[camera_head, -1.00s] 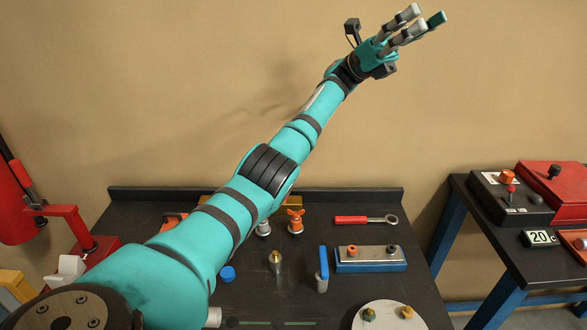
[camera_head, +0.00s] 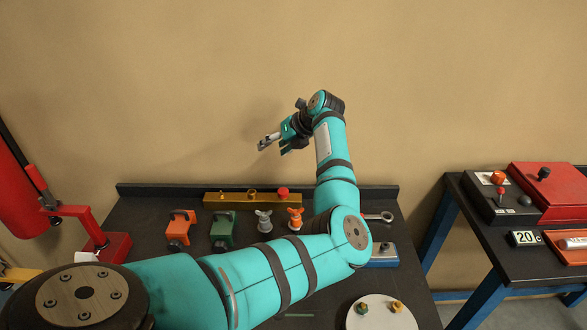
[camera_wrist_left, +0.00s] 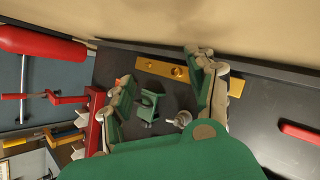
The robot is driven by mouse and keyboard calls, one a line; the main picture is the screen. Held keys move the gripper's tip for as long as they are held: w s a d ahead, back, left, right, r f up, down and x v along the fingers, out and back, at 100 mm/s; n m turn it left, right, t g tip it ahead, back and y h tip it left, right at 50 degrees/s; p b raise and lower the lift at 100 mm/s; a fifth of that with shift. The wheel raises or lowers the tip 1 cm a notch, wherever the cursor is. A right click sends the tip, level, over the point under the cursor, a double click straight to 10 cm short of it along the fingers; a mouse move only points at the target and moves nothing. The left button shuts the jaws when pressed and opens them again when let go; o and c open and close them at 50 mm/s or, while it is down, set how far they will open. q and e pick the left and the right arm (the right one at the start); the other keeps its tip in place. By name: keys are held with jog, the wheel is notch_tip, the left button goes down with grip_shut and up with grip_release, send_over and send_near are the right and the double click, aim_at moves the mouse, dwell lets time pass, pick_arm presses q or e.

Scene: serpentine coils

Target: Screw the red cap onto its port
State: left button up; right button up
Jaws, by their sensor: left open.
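The red cap (camera_head: 282,192) is at the right end of a brass bar (camera_head: 236,198) at the back of the table. I cannot tell whether it is threaded onto a port there or only resting on it. Two ring-like ports (camera_head: 252,194) show on the bar to its left. My left gripper (camera_head: 276,146) is open and empty, in the air above the back of the table, pointing left. In the left wrist view its spread fingers (camera_wrist_left: 162,80) frame the brass bar (camera_wrist_left: 158,69); the red cap is not visible there. My right gripper is out of view.
Orange (camera_head: 180,225) and green (camera_head: 223,230) handled blocks and grey (camera_head: 264,220) and orange (camera_head: 295,218) winged pieces stand in front of the bar. A white disc (camera_head: 382,316) lies at front right. A red stand (camera_head: 95,240) is at left. My arm covers the table's middle.

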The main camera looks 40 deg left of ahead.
aim_at(284, 191)
pick_arm(q)
jog(key=w+d+f+n+t+h, duration=0.1)
jog(key=d+f+n+t+h, duration=0.15)
jog(key=d+f, duration=0.35)
jog(key=shift+g+h, duration=0.25)
jog(key=shift+h, duration=0.4)
jog(key=b+x, duration=0.5)
jog(key=x, duration=0.5)
jog(key=shift+w+d+f+b, duration=0.15)
jog(key=shift+b, duration=0.2)
jog(key=shift+a+f+b, duration=0.3)
jog(key=shift+f+b, duration=0.1)
jog(key=shift+b, duration=0.3)
grip_shut()
jog(key=shift+r+m+p, duration=0.15)
jog(key=shift+m+p, duration=0.2)
jog(key=shift+p, duration=0.15)
jog(key=shift+m+t+p, duration=0.3)
jog(key=shift+m+t, duration=0.3)
jog(key=shift+m, duration=0.4)
